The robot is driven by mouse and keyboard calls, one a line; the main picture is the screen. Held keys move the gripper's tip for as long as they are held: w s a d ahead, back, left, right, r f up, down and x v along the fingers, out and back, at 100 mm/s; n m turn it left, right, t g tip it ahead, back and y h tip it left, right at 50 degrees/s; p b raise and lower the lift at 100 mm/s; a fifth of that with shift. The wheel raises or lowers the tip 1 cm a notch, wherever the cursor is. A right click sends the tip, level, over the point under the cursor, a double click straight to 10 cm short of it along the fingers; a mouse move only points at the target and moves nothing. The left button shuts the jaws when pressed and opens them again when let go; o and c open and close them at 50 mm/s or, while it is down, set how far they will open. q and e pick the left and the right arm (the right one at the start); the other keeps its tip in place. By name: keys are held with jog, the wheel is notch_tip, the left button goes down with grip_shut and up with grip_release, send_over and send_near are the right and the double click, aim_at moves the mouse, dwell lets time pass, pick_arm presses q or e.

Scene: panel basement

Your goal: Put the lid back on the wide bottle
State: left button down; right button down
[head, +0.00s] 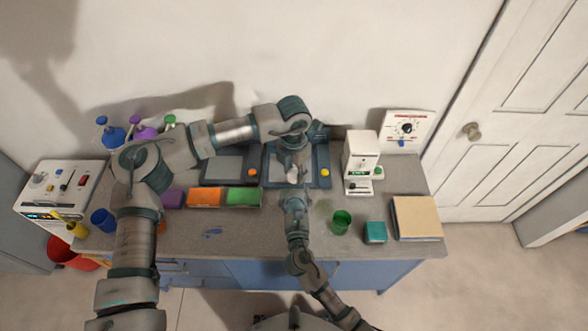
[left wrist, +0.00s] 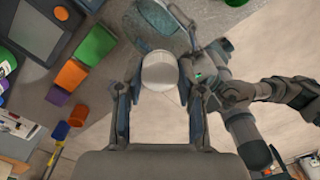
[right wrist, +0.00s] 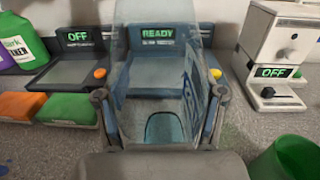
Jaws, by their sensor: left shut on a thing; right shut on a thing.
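The wide bottle is clear, with a bluish tint and a blue label. In the right wrist view the bottle (right wrist: 160,45) rises between the fingers of my right gripper (right wrist: 160,100), which is shut on it. In the left wrist view the bottle (left wrist: 160,22) shows at the top. The lid (left wrist: 160,70) is pale grey and round. My left gripper (left wrist: 160,85) is shut on the lid, a finger on each side. In the head view my left gripper (head: 293,165) is just beyond my right gripper (head: 294,198). I cannot tell whether lid and bottle touch.
A device reading READY (right wrist: 155,75) stands behind the bottle; another reads OFF (right wrist: 75,65). A white machine (head: 361,155) and green cup (head: 341,221) are to the right. Orange (head: 205,197) and green (head: 243,196) boxes are left. The counter's front middle is mostly clear.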

pick_arm(q)
jog(key=m, duration=0.5)
jog(key=shift+w+m, duration=0.15)
jog(key=shift+m, duration=0.15)
jog(key=m, duration=1.7)
jog(key=shift+a, duration=0.1)
jog(key=c, duration=0.6)
grip_release()
jog(key=shift+c, duration=0.2)
notch_tip(320, 180, up, 12)
jog(key=shift+s, duration=0.2)
jog(key=shift+f, duration=0.1)
